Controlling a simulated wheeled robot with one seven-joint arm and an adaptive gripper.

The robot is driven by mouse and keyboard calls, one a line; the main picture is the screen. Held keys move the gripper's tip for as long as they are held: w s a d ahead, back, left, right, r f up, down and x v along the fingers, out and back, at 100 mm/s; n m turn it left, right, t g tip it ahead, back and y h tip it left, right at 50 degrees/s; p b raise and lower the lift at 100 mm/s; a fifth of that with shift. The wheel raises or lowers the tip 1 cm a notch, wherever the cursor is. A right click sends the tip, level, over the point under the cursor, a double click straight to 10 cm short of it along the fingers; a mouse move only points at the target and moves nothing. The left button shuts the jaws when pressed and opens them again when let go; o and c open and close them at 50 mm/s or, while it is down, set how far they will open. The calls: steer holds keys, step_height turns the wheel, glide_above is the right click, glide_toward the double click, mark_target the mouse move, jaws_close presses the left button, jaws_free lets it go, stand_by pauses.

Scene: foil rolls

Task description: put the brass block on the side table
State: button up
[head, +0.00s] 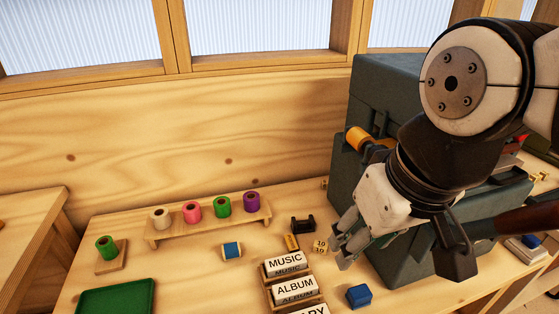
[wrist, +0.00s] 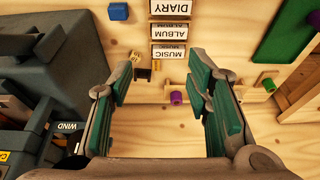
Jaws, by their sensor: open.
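A small golden block, which looks like the brass block (head: 291,242), lies on the workbench just behind the MUSIC label, beside a small black stand (head: 302,225). In the wrist view the brass block (wrist: 155,65) shows small, near the upside-down MUSIC label. My gripper (head: 346,240) hangs above the bench to the right of the block, apart from it. In the wrist view my gripper (wrist: 160,78) has its green-padded fingers wide apart with nothing held. A wooden table that looks like the side table (head: 35,215) stands at the far left, its visible top mostly bare.
A rack (head: 208,222) holds several coloured rolls behind. A pale block marked 10 (head: 320,246) and a blue block (head: 359,295) lie near my gripper. Label holders (head: 285,264) stand in front. A large grey case (head: 345,130) bounds the right. A green tray (head: 115,298) lies front left.

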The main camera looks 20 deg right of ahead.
steer(key=o, duration=0.3)
steer(key=shift+s+f, duration=0.1)
steer(key=shift+s, duration=0.25)
steer(key=n+g+b, duration=0.4)
steer(key=n+b, duration=0.1)
steer(key=n, duration=1.3)
glide_above(289, 242)
step_height(289, 242, down, 21)
steer(key=f, duration=0.8)
steer(key=shift+d+f+b, duration=0.2)
steer(key=shift+f+b, duration=0.05)
steer(key=shift+b, duration=0.1)
steer(key=shift+a+f, duration=0.15)
steer(key=shift+f, duration=2.65)
steer(key=c, duration=1.3)
step_height(289, 242, up, 10)
steer(key=s+r+m+p, duration=0.2)
steer(key=s+m+p, duration=0.6)
steer(key=m, duration=1)
steer(key=w+f, duration=0.1)
steer(key=f, duration=0.1)
steer(key=w+a+f+b, duration=0.1)
steer(key=w+f, duration=0.1)
steer(key=w+a+f+b, duration=0.1)
steer(key=w+f, duration=0.1)
steer(key=f, duration=0.1)
steer(key=shift+w+a+f, duration=0.1)
steer(key=shift+w+a, duration=0.1)
steer(key=shift+f, duration=2.2)
